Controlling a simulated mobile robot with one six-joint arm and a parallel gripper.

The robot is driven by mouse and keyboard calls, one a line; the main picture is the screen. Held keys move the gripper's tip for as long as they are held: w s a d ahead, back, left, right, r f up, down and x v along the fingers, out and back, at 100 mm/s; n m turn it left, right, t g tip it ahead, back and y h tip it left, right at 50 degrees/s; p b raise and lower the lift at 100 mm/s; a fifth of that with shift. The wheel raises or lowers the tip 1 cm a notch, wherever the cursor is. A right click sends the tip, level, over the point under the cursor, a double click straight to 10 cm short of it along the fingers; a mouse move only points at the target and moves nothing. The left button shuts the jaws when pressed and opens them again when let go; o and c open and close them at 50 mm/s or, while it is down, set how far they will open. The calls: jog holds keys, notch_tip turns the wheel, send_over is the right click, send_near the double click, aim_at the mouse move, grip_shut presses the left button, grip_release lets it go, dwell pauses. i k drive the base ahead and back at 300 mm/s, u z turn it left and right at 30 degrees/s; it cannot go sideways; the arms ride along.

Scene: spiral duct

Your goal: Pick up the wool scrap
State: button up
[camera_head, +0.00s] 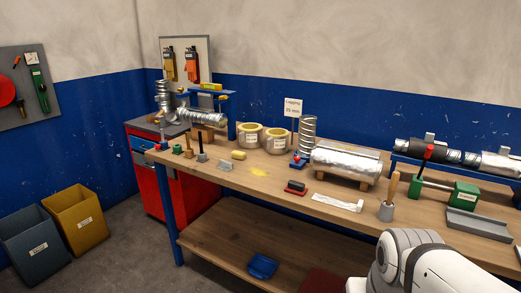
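A small yellow piece (238,155), which looks like the wool scrap, lies on the wooden workbench (225,183), left of the middle. A flatter, paler yellow patch (258,169) lies on the bench top just to its right and nearer; I cannot tell whether it is loose wool or a mark. A white link of my arm is at the lower right, well away from both. My gripper is out of view.
Two cream rings (277,141) stand behind the yellow piece, and a small grey bracket (225,165) is in front. A foil-wrapped duct (345,160) and a green clamp (465,195) are to the right. Two bins (77,216) stand on the floor at left.

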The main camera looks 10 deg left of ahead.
aim_at(239, 155)
jog(key=z, duration=2.75)
jog(key=k, duration=0.9)
jog(key=u, duration=2.25)
jog(key=k, duration=0.25)
jog(key=u, duration=0.65)
jog(key=i, duration=0.25)
